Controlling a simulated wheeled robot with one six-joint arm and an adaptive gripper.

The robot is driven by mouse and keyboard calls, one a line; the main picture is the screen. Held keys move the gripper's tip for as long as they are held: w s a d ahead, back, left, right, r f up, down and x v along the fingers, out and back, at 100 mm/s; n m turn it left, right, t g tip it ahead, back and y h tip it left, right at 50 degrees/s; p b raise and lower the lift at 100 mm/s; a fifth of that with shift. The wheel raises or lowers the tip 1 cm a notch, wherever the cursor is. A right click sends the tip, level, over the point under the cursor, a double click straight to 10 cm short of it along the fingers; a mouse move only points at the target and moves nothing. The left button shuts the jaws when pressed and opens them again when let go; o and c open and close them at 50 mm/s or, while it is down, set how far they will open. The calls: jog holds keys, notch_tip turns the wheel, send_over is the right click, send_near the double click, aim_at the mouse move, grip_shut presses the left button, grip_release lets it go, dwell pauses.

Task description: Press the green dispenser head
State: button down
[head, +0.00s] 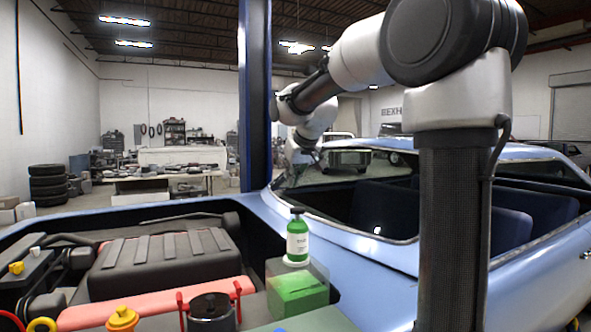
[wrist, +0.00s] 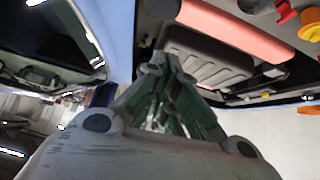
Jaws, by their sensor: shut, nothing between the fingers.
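A green bottle (head: 298,246) with a white label and a dark dispenser head (head: 297,211) stands upright in the head view. It is on a clear block with a green lower part (head: 298,292), at the edge of the engine bay. My gripper (head: 314,156) is above and beyond the bottle in the picture, apart from it, and small and partly hidden by my arm. In the wrist view my gripper (wrist: 163,62) shows greenish-grey fingers closed together with nothing between them. I cannot make out the bottle in the wrist view.
A blue car body (head: 375,268) surrounds the bay, with a black engine cover (head: 165,262) and a salmon bar (head: 150,306) at left. A black cylinder (head: 211,312) and a yellow cap (head: 122,318) stand in front. A dark blue post (head: 255,95) rises behind.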

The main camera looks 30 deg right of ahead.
aim_at(297, 211)
jog(key=f, duration=0.1)
jog(key=w+f, duration=0.1)
jog(key=f, duration=0.1)
jog(key=w+f, duration=0.1)
jog(key=f, duration=0.1)
jog(key=shift+d+f, duration=0.1)
jog(key=shift+d, duration=0.05)
jog(key=shift+f, duration=0.65)
jog(key=shift+f, duration=1)
